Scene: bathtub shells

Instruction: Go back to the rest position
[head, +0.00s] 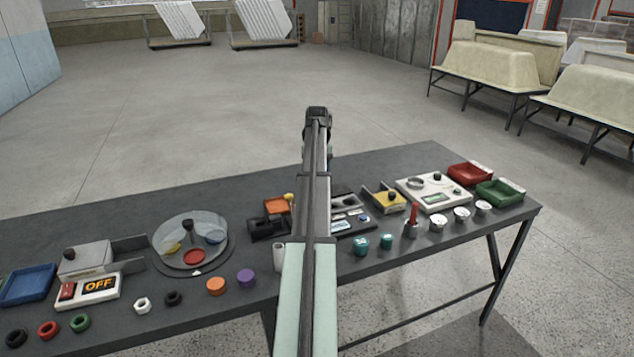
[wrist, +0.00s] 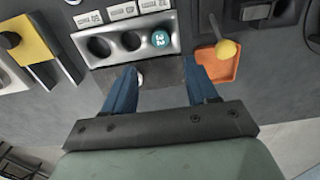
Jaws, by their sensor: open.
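My gripper (wrist: 160,70) is open in the wrist view, its two blue fingers apart with nothing held between them. It is over the table, close to the near edge of a grey rack (wrist: 92,60) with round holes. A teal round piece marked 32 (wrist: 160,39) sits in the rack's right hole. A dark block with a small pale round spot lies below the gap between the fingers. In the head view my arm runs over the middle of the table and hides the gripper and part of the rack.
The dark table (head: 110,215) holds a turntable with a clear disc (head: 190,240), a box marked OFF (head: 90,290), a white device (head: 432,192), and red (head: 470,174) and green (head: 500,192) trays. An orange tray (wrist: 220,68) with a yellow ball is right of the fingers.

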